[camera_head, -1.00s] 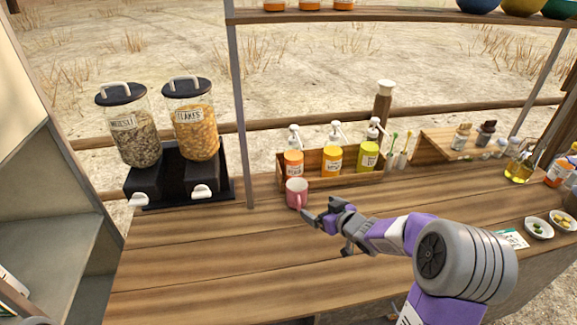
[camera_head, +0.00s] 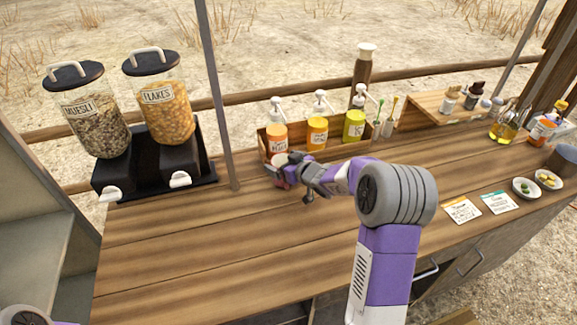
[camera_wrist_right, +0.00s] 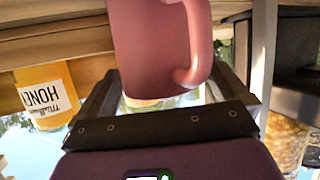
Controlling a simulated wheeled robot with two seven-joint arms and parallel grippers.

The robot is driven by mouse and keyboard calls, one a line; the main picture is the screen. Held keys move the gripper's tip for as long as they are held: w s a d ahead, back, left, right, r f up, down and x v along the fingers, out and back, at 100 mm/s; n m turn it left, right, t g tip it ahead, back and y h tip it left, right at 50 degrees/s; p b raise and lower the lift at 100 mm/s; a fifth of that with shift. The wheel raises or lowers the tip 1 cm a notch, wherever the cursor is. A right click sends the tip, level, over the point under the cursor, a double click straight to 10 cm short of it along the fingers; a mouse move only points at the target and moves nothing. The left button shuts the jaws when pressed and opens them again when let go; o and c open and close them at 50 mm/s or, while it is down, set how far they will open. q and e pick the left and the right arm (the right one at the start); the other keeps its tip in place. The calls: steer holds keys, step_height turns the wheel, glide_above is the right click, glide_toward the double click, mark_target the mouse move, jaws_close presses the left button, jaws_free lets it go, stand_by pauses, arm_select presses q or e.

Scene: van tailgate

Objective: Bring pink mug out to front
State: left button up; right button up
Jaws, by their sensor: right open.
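The pink mug (camera_head: 281,181) stands on the wooden counter in front of the pump-bottle crate. In the head view my right gripper (camera_head: 287,170) covers most of it, leaving bits of pink body and the pale rim. In the right wrist view the mug (camera_wrist_right: 155,45) fills the top middle, with its handle (camera_wrist_right: 197,45) on the right side. The right gripper (camera_wrist_right: 165,88) is open, with one finger to each side of the mug's lower part in the picture. Contact cannot be told. The left gripper is out of view.
The wooden crate (camera_head: 263,146) with pump bottles is close behind the mug. A thin post (camera_head: 221,110) and the cereal dispensers (camera_head: 135,110) stand to the left. Two cards (camera_head: 461,210) and small bowls lie at right. The front counter (camera_head: 190,240) is clear.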

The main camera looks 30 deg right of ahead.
steer(key=shift+c, duration=0.3)
